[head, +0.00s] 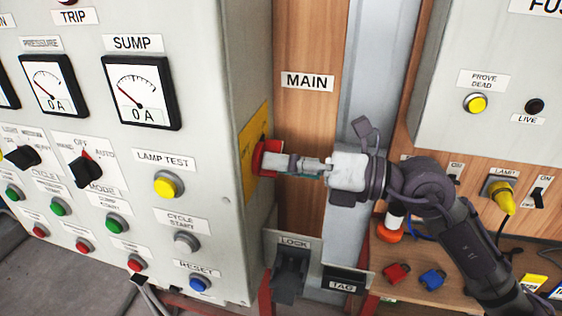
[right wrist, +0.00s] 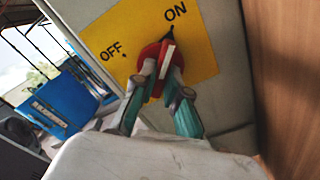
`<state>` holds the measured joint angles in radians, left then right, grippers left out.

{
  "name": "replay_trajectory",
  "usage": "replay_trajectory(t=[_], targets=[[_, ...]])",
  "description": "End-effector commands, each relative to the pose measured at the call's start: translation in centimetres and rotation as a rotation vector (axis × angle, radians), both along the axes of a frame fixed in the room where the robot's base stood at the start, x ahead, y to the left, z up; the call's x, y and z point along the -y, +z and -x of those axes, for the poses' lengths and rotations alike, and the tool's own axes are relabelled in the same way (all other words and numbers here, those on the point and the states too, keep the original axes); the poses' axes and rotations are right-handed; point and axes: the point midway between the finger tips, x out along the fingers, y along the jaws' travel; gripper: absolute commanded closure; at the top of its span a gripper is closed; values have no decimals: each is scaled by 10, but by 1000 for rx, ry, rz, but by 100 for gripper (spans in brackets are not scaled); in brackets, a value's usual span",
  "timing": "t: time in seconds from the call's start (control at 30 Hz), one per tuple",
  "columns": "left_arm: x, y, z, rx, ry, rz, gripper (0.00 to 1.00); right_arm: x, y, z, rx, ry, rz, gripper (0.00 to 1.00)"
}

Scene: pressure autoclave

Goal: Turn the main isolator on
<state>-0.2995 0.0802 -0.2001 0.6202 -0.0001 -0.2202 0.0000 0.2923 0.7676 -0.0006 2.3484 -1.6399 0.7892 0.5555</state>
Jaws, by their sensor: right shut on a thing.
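The main isolator is a red rotary handle (head: 262,158) on a yellow plate (head: 252,150) on the side of the grey control cabinet. In the right wrist view the red handle (right wrist: 152,62) sits between the OFF and ON marks of the yellow plate (right wrist: 200,60). Its black pointer tip points up toward ON. My right gripper (right wrist: 160,75) is shut on the handle, one finger on each side. It also shows in the head view (head: 285,163), reaching in from the right; its fingertips partly hide the handle there. My left gripper is not in view.
The cabinet front (head: 225,120) carries gauges, knobs and push buttons. Below my right gripper are a LOCK holder (head: 290,270) and a TAG holder (head: 346,281). A red padlock (head: 396,273) and a blue padlock (head: 432,278) lie on a wooden shelf. A grey panel (head: 440,110) stands right.

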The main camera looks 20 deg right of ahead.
Motion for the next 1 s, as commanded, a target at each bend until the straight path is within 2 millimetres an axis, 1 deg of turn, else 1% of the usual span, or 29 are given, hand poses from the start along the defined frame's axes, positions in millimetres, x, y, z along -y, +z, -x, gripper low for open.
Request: replay_trajectory(t=[0.03, 0.13, 0.17, 0.43, 0.57, 0.67, 1.0], targets=[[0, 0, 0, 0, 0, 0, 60, 0, 1, 0, -1, -1, -3, 82], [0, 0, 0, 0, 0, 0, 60, 0, 1, 0, 0, -1, -3, 66], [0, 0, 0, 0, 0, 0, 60, 0, 0, 0, 0, -1, -3, 62], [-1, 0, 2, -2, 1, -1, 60, 0, 0, 0, 0, -1, -1, 62], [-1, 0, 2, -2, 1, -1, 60, 6, -1, 3, -3, -1, 0, 62], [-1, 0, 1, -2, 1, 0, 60, 16, -2, 9, -5, -3, 1, 62], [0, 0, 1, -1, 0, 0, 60, 65, -1, 43, -6, -3, -2, 62]])
